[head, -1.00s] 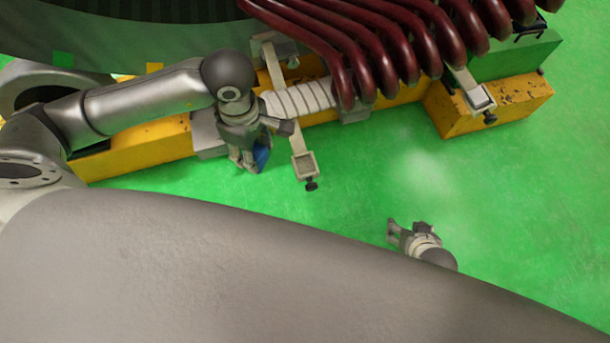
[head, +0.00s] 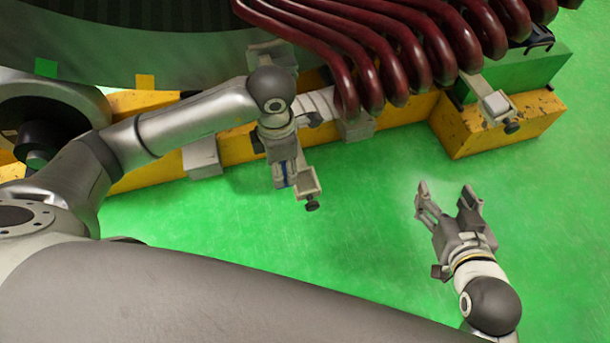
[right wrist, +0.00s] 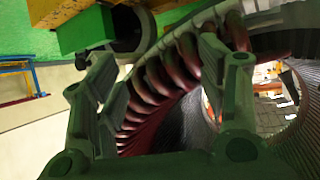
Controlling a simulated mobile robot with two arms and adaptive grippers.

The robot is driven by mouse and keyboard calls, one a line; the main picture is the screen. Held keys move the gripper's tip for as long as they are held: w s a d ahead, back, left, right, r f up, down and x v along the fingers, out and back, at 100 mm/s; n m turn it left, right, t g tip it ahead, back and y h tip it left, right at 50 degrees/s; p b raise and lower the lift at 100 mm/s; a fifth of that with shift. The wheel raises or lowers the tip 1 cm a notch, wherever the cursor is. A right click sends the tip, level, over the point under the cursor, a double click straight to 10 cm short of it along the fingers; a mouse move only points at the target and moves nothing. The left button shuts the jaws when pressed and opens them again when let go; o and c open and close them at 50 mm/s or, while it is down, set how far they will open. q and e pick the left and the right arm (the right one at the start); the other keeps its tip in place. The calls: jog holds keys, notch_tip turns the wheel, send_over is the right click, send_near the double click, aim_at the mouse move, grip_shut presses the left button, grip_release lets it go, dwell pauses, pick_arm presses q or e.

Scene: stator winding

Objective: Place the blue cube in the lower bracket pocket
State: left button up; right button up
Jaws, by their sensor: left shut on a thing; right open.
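The blue cube (head: 281,174) shows only as a narrow blue strip between the fingers of my left gripper (head: 283,180). My left gripper is shut on it and points down in the picture, just left of a bracket pocket (head: 306,184) with a black knob. The gripper overlaps part of this bracket, so I cannot tell whether the cube touches it. A second bracket pocket (head: 495,105) sits further right. My right gripper (head: 450,192) is open and empty over the green floor. Its spread fingers also show in the right wrist view (right wrist: 160,65).
Dark red coils (head: 390,55) curve above the brackets. A yellow beam (head: 235,150) with grey blocks runs behind the left gripper. A green box (head: 520,72) stands on a yellow block (head: 500,130) at right. The green floor (head: 355,220) between the grippers is clear.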

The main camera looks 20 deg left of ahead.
pick_arm(q)
jog(key=w+d+f, duration=0.1)
jog(key=f, duration=0.1)
jog(key=w+d+f+b, duration=0.1)
jog(key=w, duration=0.1)
jog(key=w+d+f+b, duration=0.1)
jog(key=f, duration=0.1)
jog(key=shift+w+d+f, duration=0.1)
jog(key=shift+w+f, duration=0.1)
jog(key=shift+f, duration=0.15)
jog(key=shift+w+d+f, duration=0.1)
jog(key=shift+w+f, duration=0.05)
jog(key=shift+f, duration=0.05)
notch_tip(320, 180, down, 3)
jog(key=shift+w+d+f+b, duration=0.1)
jog(key=shift+d+f+b, duration=0.05)
jog(key=shift+b, duration=0.6)
pick_arm(e)
notch_tip(320, 180, up, 16)
jog(key=w+a+t+y, duration=0.1)
jog(key=a+t+y, duration=0.1)
jog(key=t, duration=0.8)
jog(key=shift+w+a+r+n+y, duration=0.25)
jog(key=shift+a+n+y, duration=0.1)
jog(key=shift+y, duration=0.35)
pick_arm(q)
jog(key=shift+f, duration=0.2)
pick_arm(e)
jog(key=shift+s+r, duration=0.15)
jog(key=shift+r, duration=0.05)
